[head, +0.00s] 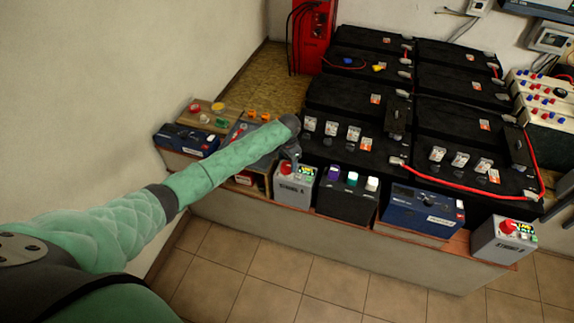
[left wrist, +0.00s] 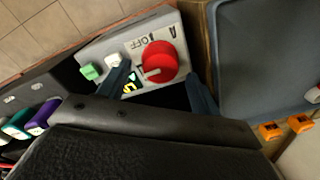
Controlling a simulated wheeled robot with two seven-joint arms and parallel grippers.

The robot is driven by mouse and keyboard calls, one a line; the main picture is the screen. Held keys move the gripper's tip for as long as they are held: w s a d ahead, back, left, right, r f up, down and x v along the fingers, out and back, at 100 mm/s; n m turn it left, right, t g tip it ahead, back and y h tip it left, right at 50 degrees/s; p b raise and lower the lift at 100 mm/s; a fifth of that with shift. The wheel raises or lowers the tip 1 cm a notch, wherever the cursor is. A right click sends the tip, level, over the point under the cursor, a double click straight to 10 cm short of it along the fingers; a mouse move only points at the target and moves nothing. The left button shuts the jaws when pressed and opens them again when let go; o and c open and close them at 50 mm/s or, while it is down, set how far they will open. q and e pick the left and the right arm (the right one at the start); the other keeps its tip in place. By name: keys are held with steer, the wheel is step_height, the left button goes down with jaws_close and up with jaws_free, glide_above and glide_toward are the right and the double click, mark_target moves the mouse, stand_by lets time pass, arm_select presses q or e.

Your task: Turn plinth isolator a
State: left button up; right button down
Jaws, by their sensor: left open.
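Plinth isolator a (head: 293,190) is a grey box on the front ledge of the plinth, left of a black battery. Its round red knob (left wrist: 160,60) has a pale pointer mark and sits on a light panel (left wrist: 185,45) marked "A" and "OFF". A green button (left wrist: 90,72) and a white button (left wrist: 113,60) are beside the knob. My left gripper (head: 297,160) is open just above the box. In the left wrist view its two dark fingers are on either side of the knob, and I cannot tell whether they touch it. My right gripper is out of view.
A similar grey box with a red knob (head: 503,240) stands at the ledge's right end. The black battery (head: 346,200) and a blue unit (head: 422,212) stand between. Large black batteries (head: 350,150) fill the plinth behind. The tiled floor (head: 330,290) in front is clear.

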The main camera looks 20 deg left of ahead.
mark_target(287, 165)
arm_select(q)
step_height(287, 165, up, 4)
steer(key=shift+f+b, duration=0.1)
steer(key=shift+b, duration=0.45)
steer(key=shift+r, duration=0.85)
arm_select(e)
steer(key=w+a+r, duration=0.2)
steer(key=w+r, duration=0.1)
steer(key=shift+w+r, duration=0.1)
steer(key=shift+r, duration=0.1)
arm_select(q)
steer(key=shift+d, duration=0.1)
